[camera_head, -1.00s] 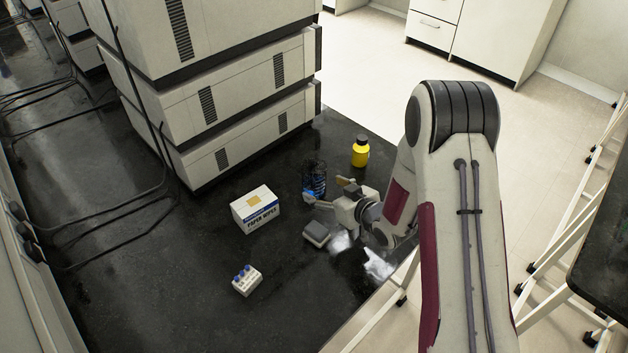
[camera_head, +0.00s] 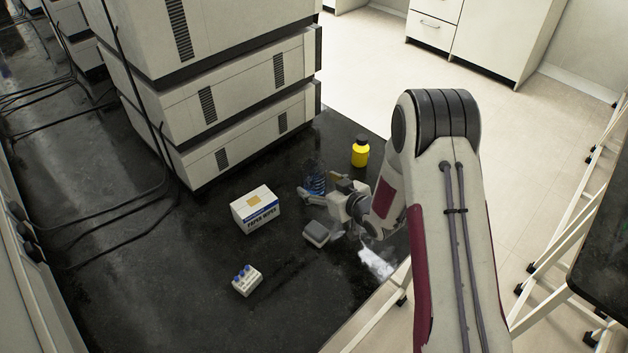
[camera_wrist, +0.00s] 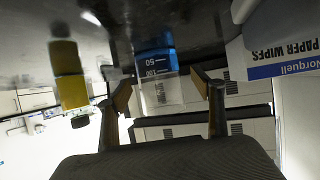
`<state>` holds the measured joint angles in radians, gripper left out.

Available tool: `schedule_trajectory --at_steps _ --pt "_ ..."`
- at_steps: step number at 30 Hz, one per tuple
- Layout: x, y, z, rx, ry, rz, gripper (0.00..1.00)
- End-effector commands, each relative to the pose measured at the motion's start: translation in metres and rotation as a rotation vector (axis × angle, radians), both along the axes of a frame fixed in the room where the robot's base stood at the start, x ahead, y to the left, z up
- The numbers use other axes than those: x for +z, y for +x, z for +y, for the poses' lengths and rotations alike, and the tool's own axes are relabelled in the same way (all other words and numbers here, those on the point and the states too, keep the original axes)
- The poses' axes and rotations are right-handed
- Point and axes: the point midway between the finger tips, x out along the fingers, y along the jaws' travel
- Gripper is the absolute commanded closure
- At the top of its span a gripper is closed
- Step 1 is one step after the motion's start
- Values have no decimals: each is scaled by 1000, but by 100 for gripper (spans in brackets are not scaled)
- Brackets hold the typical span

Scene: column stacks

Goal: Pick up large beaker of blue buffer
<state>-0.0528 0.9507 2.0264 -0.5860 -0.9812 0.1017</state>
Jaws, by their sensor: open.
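The large beaker of blue buffer (camera_head: 315,182) stands on the black bench, near the corner of the stacked units. It is clear glass with blue liquid. In the wrist view the beaker (camera_wrist: 157,75) appears upside down, with its graduation marks showing, between the two fingers. My gripper (camera_head: 325,190) is open and low over the bench, right at the beaker. In the wrist view my gripper (camera_wrist: 163,82) has one finger on each side of the beaker. I cannot tell whether either finger touches the glass.
A yellow bottle with a black cap (camera_head: 360,151) stands right of the beaker. A paper wipes box (camera_head: 255,209) is to its left, and a small grey device (camera_head: 316,234) in front. A rack of blue-capped vials (camera_head: 247,280) sits nearer. Stacked units (camera_head: 220,100) rise behind.

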Motion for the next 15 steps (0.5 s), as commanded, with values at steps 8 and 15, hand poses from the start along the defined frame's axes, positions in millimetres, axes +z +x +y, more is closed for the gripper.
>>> schedule_trajectory --at_steps 8,15 --pt "-10 22 12 2 -1 -2 33" --pt "-15 29 16 0 -1 0 33"
